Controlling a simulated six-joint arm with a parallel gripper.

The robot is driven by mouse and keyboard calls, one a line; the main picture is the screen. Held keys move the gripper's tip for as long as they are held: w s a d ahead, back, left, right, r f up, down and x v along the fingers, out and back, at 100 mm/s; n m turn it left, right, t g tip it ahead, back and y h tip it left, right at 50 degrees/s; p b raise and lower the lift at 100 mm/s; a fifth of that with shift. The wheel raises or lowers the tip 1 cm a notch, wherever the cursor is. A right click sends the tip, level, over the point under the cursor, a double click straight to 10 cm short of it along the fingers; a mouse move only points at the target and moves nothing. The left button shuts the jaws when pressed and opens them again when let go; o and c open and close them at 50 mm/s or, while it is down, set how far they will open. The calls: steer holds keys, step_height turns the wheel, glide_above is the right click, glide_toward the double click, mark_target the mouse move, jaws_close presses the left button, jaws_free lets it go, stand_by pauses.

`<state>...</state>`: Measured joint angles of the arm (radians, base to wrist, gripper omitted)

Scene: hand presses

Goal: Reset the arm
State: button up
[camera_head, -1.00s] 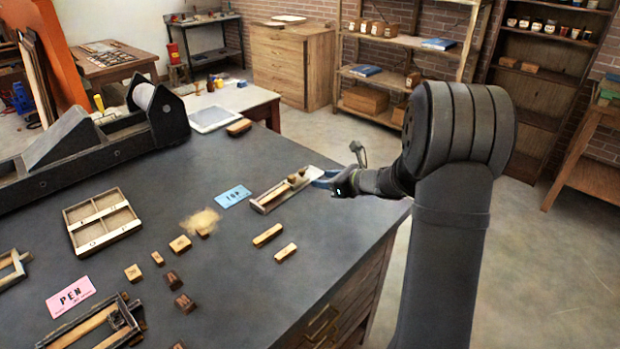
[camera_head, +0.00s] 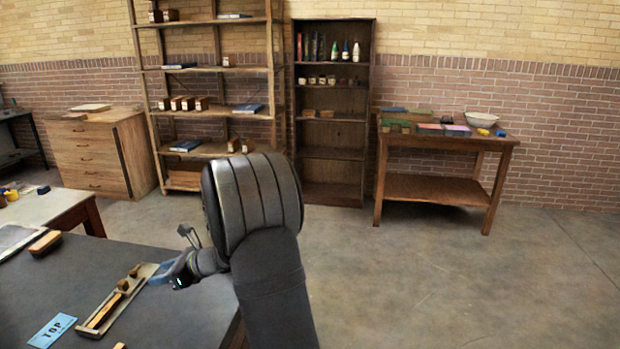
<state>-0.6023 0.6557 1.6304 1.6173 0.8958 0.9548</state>
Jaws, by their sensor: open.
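My arm (camera_head: 270,285) rises from the bottom of the view, dark grey, with a large ribbed joint at its top. The tray holds small wooden pieces (camera_head: 123,285) and a longer strip.
The dark table (camera_head: 185,325) fills the lower left, with a blue TOP card (camera_head: 52,330) and a wooden block (camera_head: 45,243). Shelves (camera_head: 335,180) and a side table (camera_head: 445,140) stand at the back wall. The floor at the right is clear.

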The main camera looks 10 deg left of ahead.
mark_target(123, 282)
steer(key=x, duration=1.4)
steer(key=shift+a+f, duration=0.15)
steer(key=shift+f, duration=0.05)
steer(key=shift+w+r, duration=0.1)
steer(key=shift+d+r, duration=0.2)
steer(key=shift+d, duration=0.45)
